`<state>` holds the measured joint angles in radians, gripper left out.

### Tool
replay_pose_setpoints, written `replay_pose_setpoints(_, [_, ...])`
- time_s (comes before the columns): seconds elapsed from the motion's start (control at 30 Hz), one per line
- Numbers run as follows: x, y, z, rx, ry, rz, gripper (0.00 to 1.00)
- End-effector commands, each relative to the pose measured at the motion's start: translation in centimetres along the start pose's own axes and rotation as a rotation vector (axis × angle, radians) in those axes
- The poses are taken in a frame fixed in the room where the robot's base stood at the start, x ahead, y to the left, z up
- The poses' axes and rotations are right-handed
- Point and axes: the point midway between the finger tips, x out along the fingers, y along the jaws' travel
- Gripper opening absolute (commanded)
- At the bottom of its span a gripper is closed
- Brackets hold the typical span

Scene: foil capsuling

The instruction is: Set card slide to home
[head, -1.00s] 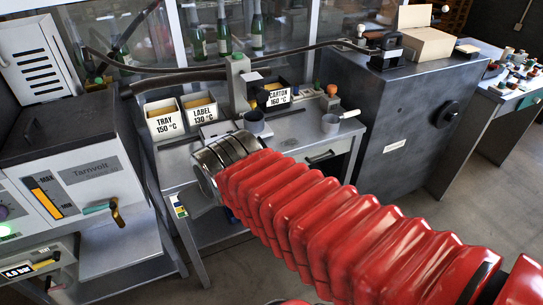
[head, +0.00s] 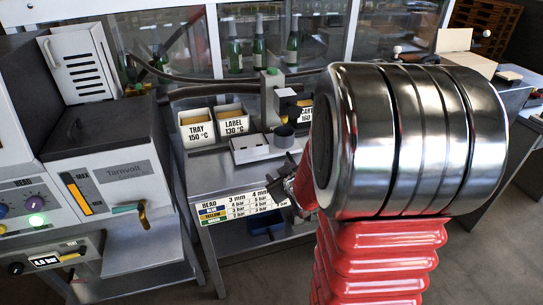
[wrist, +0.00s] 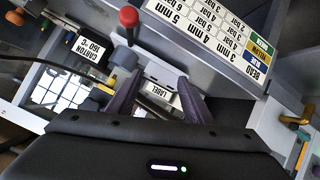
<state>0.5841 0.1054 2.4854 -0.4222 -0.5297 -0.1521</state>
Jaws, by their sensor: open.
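A white printed card (head: 240,206) with a bead table and blue, yellow and green rows is on the front edge of the bench. It also shows, upside down, in the wrist view (wrist: 205,30). I cannot tell which part is the card slide or where its home mark is. My gripper (head: 278,188) hangs near the card's right end, partly hidden behind my arm. In the wrist view my gripper (wrist: 155,98) has its two dark fingers apart. A small white LABEL plate (wrist: 161,94) shows beyond them.
White TRAY (head: 197,128) and LABEL (head: 234,124) bins stand at the back of the bench. A grey post (head: 270,100) rises beside them. The Tarnvolt machine (head: 125,170) stands at the left. My arm covers much of the right side.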

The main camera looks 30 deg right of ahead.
Motion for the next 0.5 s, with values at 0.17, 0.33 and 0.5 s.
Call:
replay_pose_setpoints(0.17, [2.0, 1.6, 3.0, 0.004, 0.075, 0.007, 0.46])
replay_pose_setpoints(0.33, [2.9, 2.6, 5.5, 0.019, 0.159, 0.012, 0.46])
replay_pose_setpoints(0.5, [3.1, 3.4, 7.8, 0.048, 0.245, 0.022, 0.46])
